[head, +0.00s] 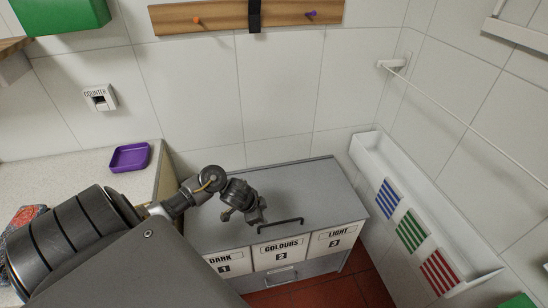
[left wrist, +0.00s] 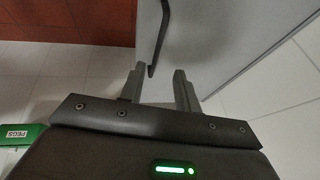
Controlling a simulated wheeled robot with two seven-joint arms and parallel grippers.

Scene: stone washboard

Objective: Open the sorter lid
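The sorter is a grey chest whose lid (head: 290,185) lies flat and closed. A black bar handle (head: 281,226) sits near the lid's front edge; it also shows in the left wrist view (left wrist: 157,40). White front panels read DARK 1, COLOURS 2 (head: 281,251) and LIGHT 3. My left gripper (head: 257,214) is over the lid, close to the left end of the handle. In the left wrist view its two fingers (left wrist: 158,78) are apart, and the handle's near end appears between or just beyond the tips. I cannot tell whether they touch. My right gripper is not in view.
A white wall trough (head: 440,225) with blue, green and red stripes stands close to the right of the sorter. A counter with a purple tray (head: 130,157) is at the left. The tiled wall is behind. A green PEGS box (left wrist: 22,135) shows in the left wrist view.

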